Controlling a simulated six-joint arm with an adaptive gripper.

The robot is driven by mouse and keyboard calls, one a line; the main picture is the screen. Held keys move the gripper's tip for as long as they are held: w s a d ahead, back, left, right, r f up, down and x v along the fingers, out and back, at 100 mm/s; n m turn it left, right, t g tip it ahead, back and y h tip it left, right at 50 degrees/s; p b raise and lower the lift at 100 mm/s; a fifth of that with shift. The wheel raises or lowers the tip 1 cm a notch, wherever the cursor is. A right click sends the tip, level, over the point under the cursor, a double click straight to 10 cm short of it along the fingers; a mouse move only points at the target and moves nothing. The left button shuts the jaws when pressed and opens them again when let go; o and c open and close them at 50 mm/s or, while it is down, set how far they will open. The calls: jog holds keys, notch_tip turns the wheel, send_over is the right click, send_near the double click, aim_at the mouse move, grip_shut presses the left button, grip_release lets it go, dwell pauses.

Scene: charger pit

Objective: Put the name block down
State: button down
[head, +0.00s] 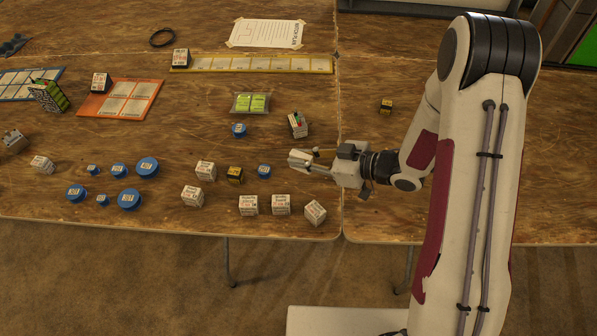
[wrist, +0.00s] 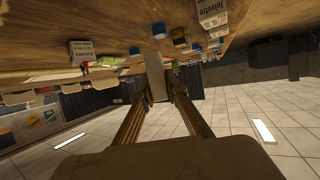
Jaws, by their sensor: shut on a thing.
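My gripper (head: 309,161) is shut on a pale block, the name block (head: 298,160), over the front middle of the table. In the wrist view the name block (wrist: 155,82) shows its plain pale side between the two fingertips. Its printing cannot be read, and its height above the table is hard to judge. Similar white printed blocks stand below and to the left, among them one (head: 281,204) near the front edge and one (head: 206,170) further left.
A yellow strip (head: 262,64) with marked cells and an orange board (head: 98,112) lie further back.

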jog(key=shift+f, duration=1.65)
jog(key=shift+f, duration=0.1)
jog(key=shift+f, duration=2)
jog(key=shift+f, duration=0.15)
jog(key=c, duration=2)
grip_release()
jog(key=shift+d+r, duration=0.1)
jog(key=shift+r, duration=0.1)
jog(key=shift+v, duration=5.95)
